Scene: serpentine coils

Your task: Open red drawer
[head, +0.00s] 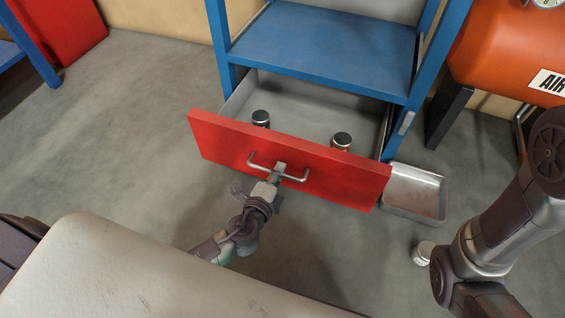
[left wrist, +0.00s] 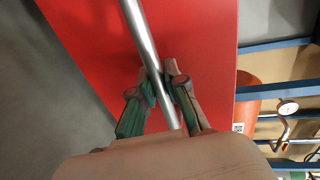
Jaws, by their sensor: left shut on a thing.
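The red drawer (head: 225,140) is pulled out of the blue shelf unit, low near the floor, and its grey inside shows. Its metal bar handle (head: 293,178) is on the front face. My left gripper (head: 280,170) is shut on the handle near its middle. In the left wrist view the fingers (left wrist: 164,92) close around the silver bar (left wrist: 146,40), with the red drawer front (left wrist: 95,40) behind it. My right arm shows at the right of the head view, but its gripper is out of view.
Inside the drawer are two dark-capped containers (head: 261,118) (head: 342,140). The blue shelf (head: 320,45) stands above. A metal tray (head: 414,195) and a small white can (head: 423,252) are on the floor at right. An orange air tank (head: 510,45) stands beyond. Floor at left is clear.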

